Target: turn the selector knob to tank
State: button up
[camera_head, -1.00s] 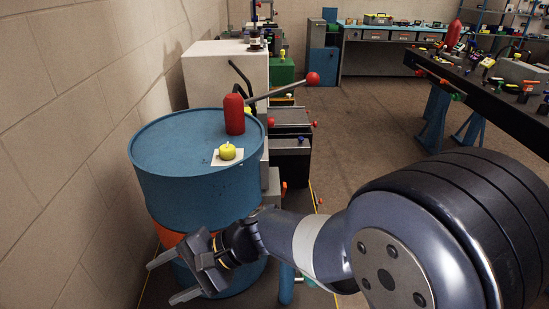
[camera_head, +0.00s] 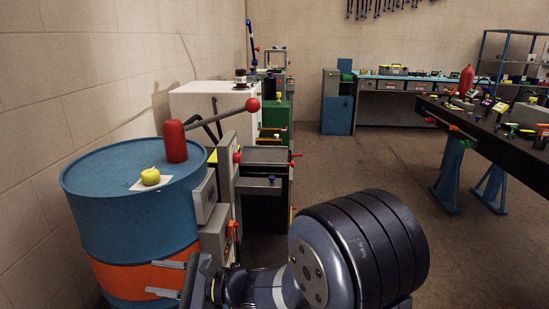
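I cannot tell for sure which part is the selector knob. A small orange handle (camera_head: 233,227) sits on a grey box at the side of the blue drum, and a red knob (camera_head: 237,157) sits on the grey post above it. No tank label is readable. My gripper (camera_head: 165,278) is at the bottom of the view, in front of the drum's orange band. Its two fingers point left and are spread apart with nothing seen between them. It is left of the orange handle and lower in the picture.
The blue drum (camera_head: 90,212) carries a red cylinder (camera_head: 175,142) and a yellow apple-like object (camera_head: 150,176). A long lever with a red ball (camera_head: 252,105) reaches right above the grey post. A dark workbench (camera_head: 490,130) stands at right. The floor between is clear.

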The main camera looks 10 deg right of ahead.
aim_at(238, 156)
jog(key=i+l, duration=0.15)
jog(key=l, duration=0.2)
jog(key=i+l, duration=0.15)
jog(key=l, duration=0.25)
jog(key=i+l, duration=0.15)
jog(key=l, duration=0.2)
jog(key=i+l, duration=0.15)
jog(key=l, duration=0.2)
jog(key=i+l, duration=0.15)
jog(key=l, duration=0.2)
jog(key=i+l, duration=0.1)
jog(key=l, duration=0.3)
jog(key=i+j, duration=0.3)
jog(key=i, duration=0.2)
jog(key=i+j+u, duration=0.1)
jog(key=i+j, duration=0.15)
jog(key=i, duration=0.25)
